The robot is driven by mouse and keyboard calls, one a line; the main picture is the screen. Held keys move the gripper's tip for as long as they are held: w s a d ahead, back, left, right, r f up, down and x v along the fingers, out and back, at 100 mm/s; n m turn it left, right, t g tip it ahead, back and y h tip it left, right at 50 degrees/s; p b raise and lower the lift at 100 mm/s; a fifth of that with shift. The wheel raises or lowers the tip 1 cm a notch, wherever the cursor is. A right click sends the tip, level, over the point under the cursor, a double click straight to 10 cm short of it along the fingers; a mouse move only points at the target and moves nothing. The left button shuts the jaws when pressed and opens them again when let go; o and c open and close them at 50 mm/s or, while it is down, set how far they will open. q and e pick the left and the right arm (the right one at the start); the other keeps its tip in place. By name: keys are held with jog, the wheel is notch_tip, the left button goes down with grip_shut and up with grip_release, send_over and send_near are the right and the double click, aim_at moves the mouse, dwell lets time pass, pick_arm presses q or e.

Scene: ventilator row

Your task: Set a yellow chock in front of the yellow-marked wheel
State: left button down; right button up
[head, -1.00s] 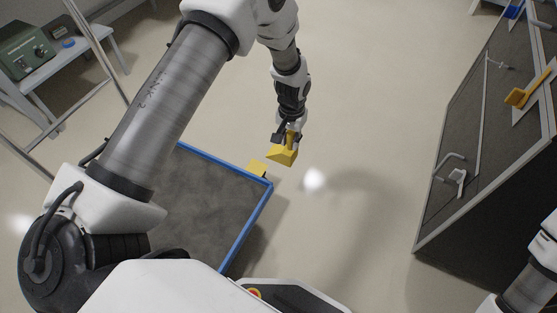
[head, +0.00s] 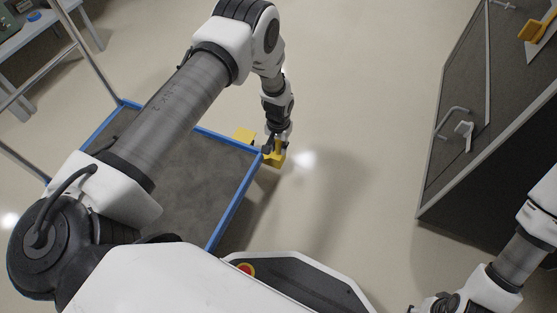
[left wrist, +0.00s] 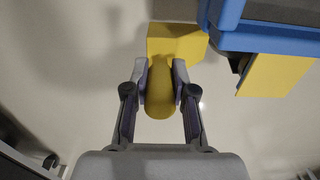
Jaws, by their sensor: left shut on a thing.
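A dark wheel part (left wrist: 237,63) is mostly hidden under the cart. My right gripper (head: 425,307) is only partly in view.
A dark panelled cabinet (head: 470,180) with light handles stands at the right. A bench (head: 45,45) and the cart's metal rail (head: 85,50) are at the upper left. The floor (head: 360,120) between cart and cabinet is clear.

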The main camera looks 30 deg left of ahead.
aim_at(278, 157)
pick_arm(q)
notch_tip(278, 157, down, 6)
jog(key=shift+r+b, duration=0.1)
jog(key=shift+b, duration=1.15)
jog(key=shift+f, duration=0.3)
jog(key=c, duration=1)
grip_release()
jog(key=shift+r, duration=0.1)
jog(key=shift+o, duration=0.2)
notch_tip(278, 157, up, 12)
jog(key=p, duration=0.6)
jog(key=shift+r, duration=0.2)
